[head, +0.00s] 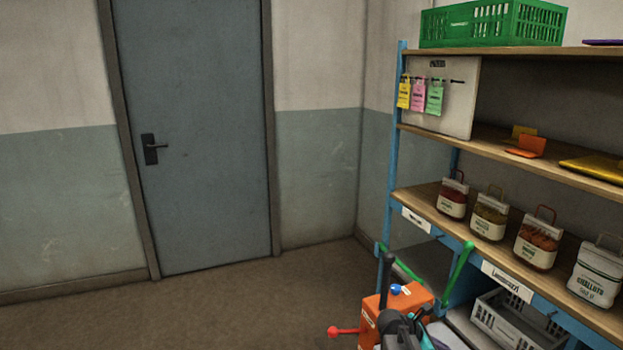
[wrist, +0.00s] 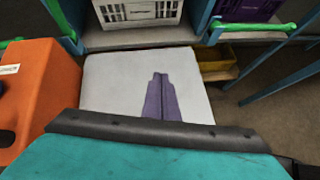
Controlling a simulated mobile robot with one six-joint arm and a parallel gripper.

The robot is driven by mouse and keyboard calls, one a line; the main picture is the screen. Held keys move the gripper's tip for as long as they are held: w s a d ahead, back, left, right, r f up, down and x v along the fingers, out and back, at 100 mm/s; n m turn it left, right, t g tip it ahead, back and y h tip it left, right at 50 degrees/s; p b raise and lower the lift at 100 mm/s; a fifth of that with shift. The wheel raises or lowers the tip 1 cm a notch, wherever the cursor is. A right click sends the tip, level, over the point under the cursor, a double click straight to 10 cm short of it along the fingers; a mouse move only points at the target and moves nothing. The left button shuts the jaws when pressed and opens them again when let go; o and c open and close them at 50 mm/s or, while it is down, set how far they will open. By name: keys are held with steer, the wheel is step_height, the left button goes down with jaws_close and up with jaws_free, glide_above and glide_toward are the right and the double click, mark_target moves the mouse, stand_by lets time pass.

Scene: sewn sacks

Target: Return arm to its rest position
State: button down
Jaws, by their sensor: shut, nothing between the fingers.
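My gripper (wrist: 160,75) shows in the wrist view as two purple fingers lying together. They are shut with nothing between them, and point away over a flat white surface (wrist: 108,78). I cannot tell whether the fingers touch that surface. The teal body with its dark grey edge fills the bottom of that view. In the head view my dark arm (head: 396,326) is folded low at the bottom edge, beside an orange box (head: 412,300). The fingers cannot be made out clearly there.
A blue shelf rack (head: 391,160) stands at right, holding several sewn sacks (head: 489,217), a green crate (head: 493,24) and a grey crate (head: 518,322) low down. A closed grey-blue door (head: 195,120) is at left. The floor (head: 220,310) before it is clear.

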steer(key=s+a+f+m+g+y, duration=0.1)
steer(key=s+a+f+m+y, duration=0.45)
steer(key=a+m, duration=0.5)
steer(key=s+a+f+m+g+y, duration=0.1)
steer(key=s+a+f+m+y, duration=0.4)
steer(key=s+a+f+m, duration=0.5)
steer(key=s+a+f+g, duration=0.1)
steer(key=s+f+g, duration=0.2)
steer(key=s+f, duration=0.4)
steer(key=s+f+n+g, duration=0.1)
steer(key=s+f+g, duration=0.2)
steer(key=s+f, duration=0.4)
steer(key=s, duration=0.9)
steer(key=shift+a+f, duration=0.25)
steer(key=shift+a, duration=0.1)
steer(key=shift+a+h, duration=0.1)
steer(key=shift+h, duration=0.15)
